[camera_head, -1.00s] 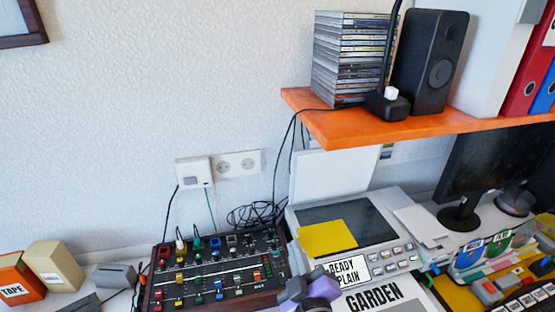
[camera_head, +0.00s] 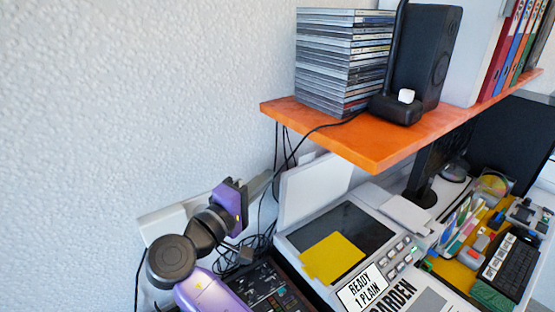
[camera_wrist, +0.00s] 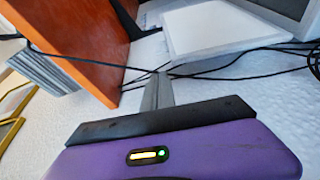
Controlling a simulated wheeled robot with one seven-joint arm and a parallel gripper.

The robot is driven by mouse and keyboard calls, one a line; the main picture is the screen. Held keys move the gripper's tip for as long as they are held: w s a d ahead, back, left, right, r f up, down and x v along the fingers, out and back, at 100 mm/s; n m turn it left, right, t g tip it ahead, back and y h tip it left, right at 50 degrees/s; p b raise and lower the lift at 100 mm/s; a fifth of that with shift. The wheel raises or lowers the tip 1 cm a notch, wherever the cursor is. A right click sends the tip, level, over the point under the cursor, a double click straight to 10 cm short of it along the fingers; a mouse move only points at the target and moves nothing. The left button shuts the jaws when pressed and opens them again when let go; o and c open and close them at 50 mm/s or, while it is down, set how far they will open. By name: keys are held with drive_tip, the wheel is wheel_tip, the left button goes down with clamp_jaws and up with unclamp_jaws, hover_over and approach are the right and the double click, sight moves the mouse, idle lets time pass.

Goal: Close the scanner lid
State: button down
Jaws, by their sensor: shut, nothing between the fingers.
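The scanner (camera_head: 386,213) is a pale grey machine with dark glass and a row of buttons. Its white lid (camera_head: 312,188) stands open and upright at the glass's back left edge, partly below the orange shelf. The lid also shows as a white panel at the top of the wrist view (camera_wrist: 215,32). My purple gripper (camera_head: 262,181) is near the wall, left of the lid and apart from it. In the wrist view its grey fingers (camera_wrist: 158,90) are together and empty, pointing toward the shelf and lid area.
A yellow sheet (camera_head: 332,258) lies on the glass. The orange shelf (camera_head: 375,150) overhangs behind the scanner, with discs (camera_head: 340,60) and a speaker (camera_head: 432,58). Black cables (camera_wrist: 110,65) hang near my fingers. The mixer (camera_head: 268,284) sits left of the scanner.

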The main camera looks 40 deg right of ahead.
drive_tip(key=p+x, duration=0.2)
drive_tip(key=x, duration=0.8)
drive_tip(key=shift+s+d+f, duration=0.1)
drive_tip(key=shift+f, duration=0.1)
drive_tip(key=shift+s, duration=0.1)
drive_tip(key=s+f+m+h+b, duration=0.1)
drive_tip(key=s+f+m+b, duration=0.2)
drive_tip(key=s+b, duration=0.3)
drive_tip(key=s+f+m+h+b, duration=0.1)
drive_tip(key=s+f+m+b, duration=0.2)
drive_tip(key=s+b, duration=0.3)
drive_tip(key=shift+s+m+g, duration=0.4)
drive_tip(key=shift+s, duration=1.1)
